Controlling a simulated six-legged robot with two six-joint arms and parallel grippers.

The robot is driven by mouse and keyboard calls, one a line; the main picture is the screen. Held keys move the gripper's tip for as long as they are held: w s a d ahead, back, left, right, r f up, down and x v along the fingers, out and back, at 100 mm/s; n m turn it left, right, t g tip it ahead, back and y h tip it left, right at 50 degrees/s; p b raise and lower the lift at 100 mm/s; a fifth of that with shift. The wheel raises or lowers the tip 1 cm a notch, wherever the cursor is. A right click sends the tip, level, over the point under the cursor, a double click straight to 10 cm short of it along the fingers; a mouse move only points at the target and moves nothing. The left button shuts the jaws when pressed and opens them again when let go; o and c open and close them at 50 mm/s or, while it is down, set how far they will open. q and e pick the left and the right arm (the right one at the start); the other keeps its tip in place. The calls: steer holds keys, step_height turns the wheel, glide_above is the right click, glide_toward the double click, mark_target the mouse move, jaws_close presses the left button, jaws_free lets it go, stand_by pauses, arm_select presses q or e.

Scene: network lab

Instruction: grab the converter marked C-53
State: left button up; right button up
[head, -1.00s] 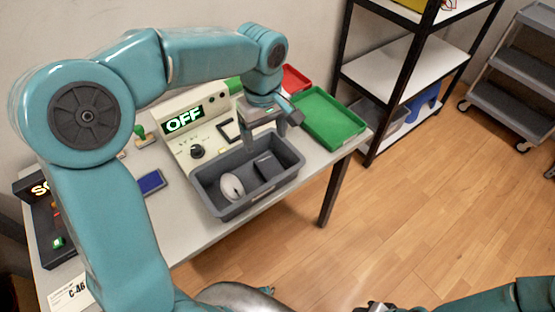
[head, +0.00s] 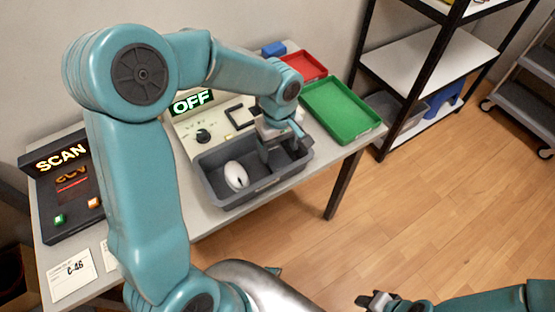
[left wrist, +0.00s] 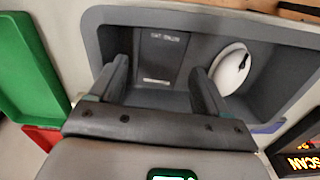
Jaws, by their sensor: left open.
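A dark grey box-shaped device (left wrist: 163,55) lies in the grey bin (head: 226,203), in the right half of it in the head view. It has small print and a light strip on top; I cannot read C-53 on it. My left gripper (left wrist: 162,84) is open, its two fingers pointing down into the bin on either side of the device, with no clear contact. In the head view my left gripper (head: 283,152) mostly hides the device. My right gripper (head: 378,299) shows at the bottom edge, away from the table; its jaws are unclear.
A white computer mouse (head: 236,176) lies in the same bin, beside the left gripper. A green tray (head: 340,108) and a red tray (head: 305,66) sit behind. A panel reads OFF (head: 192,103), a scanner SCAN (head: 62,158). A card reads C-46 (head: 74,271).

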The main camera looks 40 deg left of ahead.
mark_target(277, 158)
arm_select(q)
steer(key=f, duration=0.5)
steer(key=shift+a, duration=0.3)
steer(key=shift+f, duration=0.15)
steer(key=c, duration=1.1)
